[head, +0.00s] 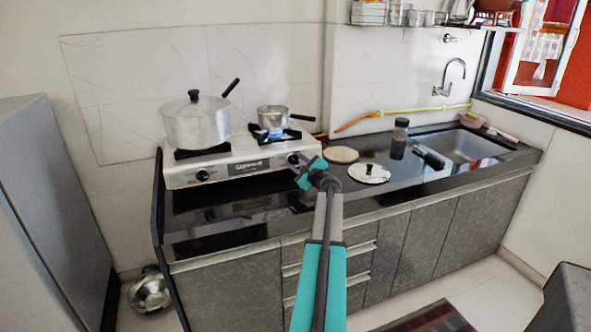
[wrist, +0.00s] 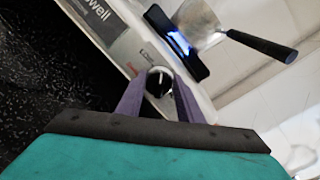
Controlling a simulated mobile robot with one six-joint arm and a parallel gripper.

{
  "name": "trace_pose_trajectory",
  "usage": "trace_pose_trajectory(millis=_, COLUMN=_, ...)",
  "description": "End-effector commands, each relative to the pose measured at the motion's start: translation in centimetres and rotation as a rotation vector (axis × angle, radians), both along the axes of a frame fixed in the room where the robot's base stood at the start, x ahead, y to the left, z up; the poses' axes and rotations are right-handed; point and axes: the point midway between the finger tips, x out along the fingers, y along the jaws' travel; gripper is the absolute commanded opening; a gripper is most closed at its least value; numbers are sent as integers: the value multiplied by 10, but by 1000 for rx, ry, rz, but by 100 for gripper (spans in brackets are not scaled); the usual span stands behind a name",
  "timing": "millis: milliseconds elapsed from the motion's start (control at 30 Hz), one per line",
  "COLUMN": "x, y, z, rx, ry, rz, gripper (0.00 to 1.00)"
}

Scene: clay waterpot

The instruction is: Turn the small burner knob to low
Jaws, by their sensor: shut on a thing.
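The small burner knob (head: 292,158) is at the right end of the stove's (head: 241,158) front panel. In the wrist view the knob (wrist: 158,80) shows as a silver ring with a dark centre. My gripper (head: 299,168) reaches the panel there, and its two purple fingers (wrist: 159,86) are shut on the knob, one on each side. The fingers partly hide the knob in the head view. Above it, the small burner (head: 292,134) burns with a blue flame (wrist: 179,43) under a small pan (head: 271,116).
A large lidded pot (head: 196,125) stands on the left burner, with another knob (head: 202,175) below it. A wooden disc (head: 341,154), a pot lid (head: 370,173) and a dark jar (head: 399,138) sit on the counter to the right. The sink (head: 465,146) lies further right.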

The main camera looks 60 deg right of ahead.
Motion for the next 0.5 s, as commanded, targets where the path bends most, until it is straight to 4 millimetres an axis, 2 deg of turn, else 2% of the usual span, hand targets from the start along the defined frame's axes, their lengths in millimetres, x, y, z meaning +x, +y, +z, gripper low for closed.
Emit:
trace_pose_trajectory(millis=33, x=0, y=0, z=-4, rx=-32, ry=22, rz=9, gripper=11)
trace_pose_trajectory(millis=500, x=1, y=1, z=-4, rx=-320, ry=236, rz=87, gripper=11)
